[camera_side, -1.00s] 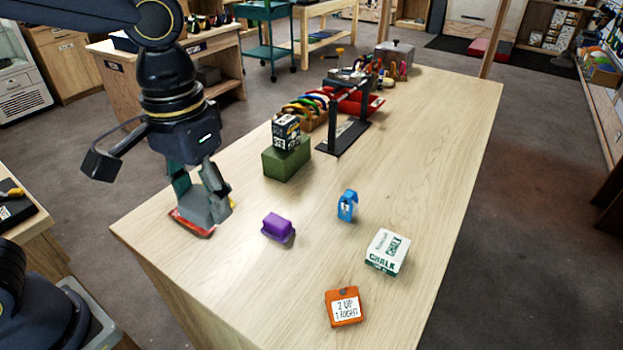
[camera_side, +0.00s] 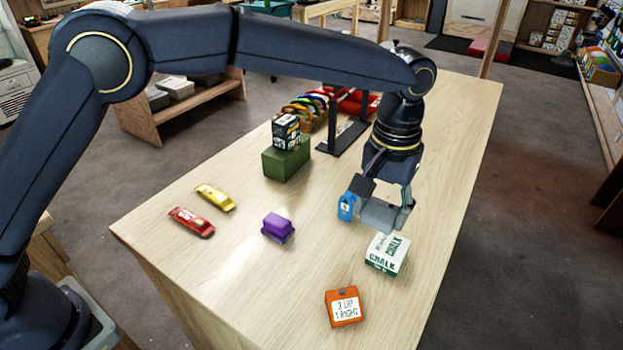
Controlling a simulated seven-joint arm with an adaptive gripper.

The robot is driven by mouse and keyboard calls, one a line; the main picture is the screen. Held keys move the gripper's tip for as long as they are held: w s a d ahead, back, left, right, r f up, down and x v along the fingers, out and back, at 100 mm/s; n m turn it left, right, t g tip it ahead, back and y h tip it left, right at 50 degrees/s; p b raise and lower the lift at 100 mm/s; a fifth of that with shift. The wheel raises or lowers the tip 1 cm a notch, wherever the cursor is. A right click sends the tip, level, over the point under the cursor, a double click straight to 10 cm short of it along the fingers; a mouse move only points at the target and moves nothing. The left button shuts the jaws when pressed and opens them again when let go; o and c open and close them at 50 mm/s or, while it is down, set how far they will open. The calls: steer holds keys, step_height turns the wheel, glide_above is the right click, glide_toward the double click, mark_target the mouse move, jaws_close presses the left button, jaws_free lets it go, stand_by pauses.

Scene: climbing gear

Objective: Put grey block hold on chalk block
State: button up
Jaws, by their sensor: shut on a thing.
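My gripper (camera_side: 386,208) is shut on the grey block hold (camera_side: 380,215), a wedge-like grey piece. It holds the hold in the air, just above and behind the white chalk block (camera_side: 387,253) in the picture. The chalk block has green lettering and lies on the table. A gap seems to show between the hold and the chalk block, but the exact height is hard to tell.
A blue device (camera_side: 346,206) stands close left of the held piece. A purple hold (camera_side: 277,227), an orange tagged block (camera_side: 344,306), a red car-like piece (camera_side: 191,222) and a yellow one (camera_side: 215,197) lie on the table. A green block (camera_side: 286,160) carries a black box (camera_side: 286,131).

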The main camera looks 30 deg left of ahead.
glide_above(390, 244)
step_height(390, 244, down, 5)
steer(key=shift+s, duration=0.1)
steer(key=shift+f, duration=1.5)
steer(key=shift+f, duration=0.2)
steer(key=o, duration=1.1)
steer(key=shift+o, duration=0.2)
steer(key=shift+r, duration=0.1)
